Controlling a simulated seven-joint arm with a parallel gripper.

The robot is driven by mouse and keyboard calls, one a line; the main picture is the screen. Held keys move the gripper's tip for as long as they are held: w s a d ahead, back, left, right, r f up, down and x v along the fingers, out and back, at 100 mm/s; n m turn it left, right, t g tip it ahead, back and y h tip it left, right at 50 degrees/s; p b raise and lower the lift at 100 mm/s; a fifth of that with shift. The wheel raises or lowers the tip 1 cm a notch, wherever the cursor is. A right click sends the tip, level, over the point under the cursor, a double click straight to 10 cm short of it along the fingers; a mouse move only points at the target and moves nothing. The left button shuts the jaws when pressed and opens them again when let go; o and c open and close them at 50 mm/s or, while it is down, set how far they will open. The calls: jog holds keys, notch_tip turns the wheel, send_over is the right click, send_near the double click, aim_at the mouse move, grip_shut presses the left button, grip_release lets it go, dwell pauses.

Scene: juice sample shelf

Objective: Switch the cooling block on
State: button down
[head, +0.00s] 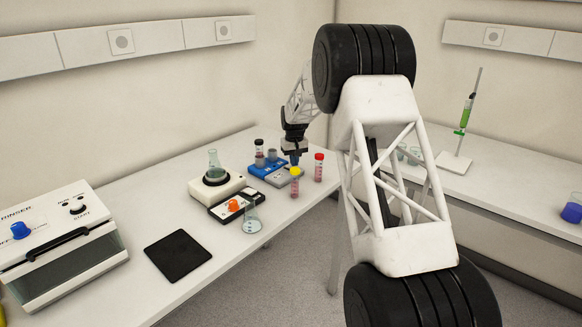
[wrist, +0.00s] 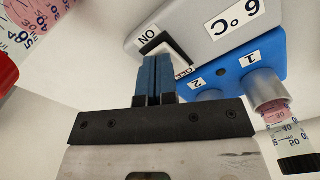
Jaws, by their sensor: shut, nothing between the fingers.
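The cooling block is a grey and blue device; its blue part (head: 262,169) shows in the head view beyond the yellow-capped vial. In the wrist view its grey housing (wrist: 205,22) carries a "6°C" label, and its blue deck (wrist: 225,72) has places marked 1 and 2. A black rocker switch (wrist: 172,43) lies between an ON label (wrist: 148,38) and a partly covered OFF label (wrist: 184,71). My gripper (wrist: 156,60) is shut and empty, its blue fingertips at the switch. I cannot tell whether they touch it. In the head view my gripper (head: 294,161) is over the block.
A black-capped vial (head: 259,151) stands in the block. A yellow-capped vial (head: 295,184) and a red-capped vial (head: 319,167) stand close by on the bench.

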jog(key=shift+f, duration=0.45)
dwell(0.3)
jog(key=shift+r, duration=3.55)
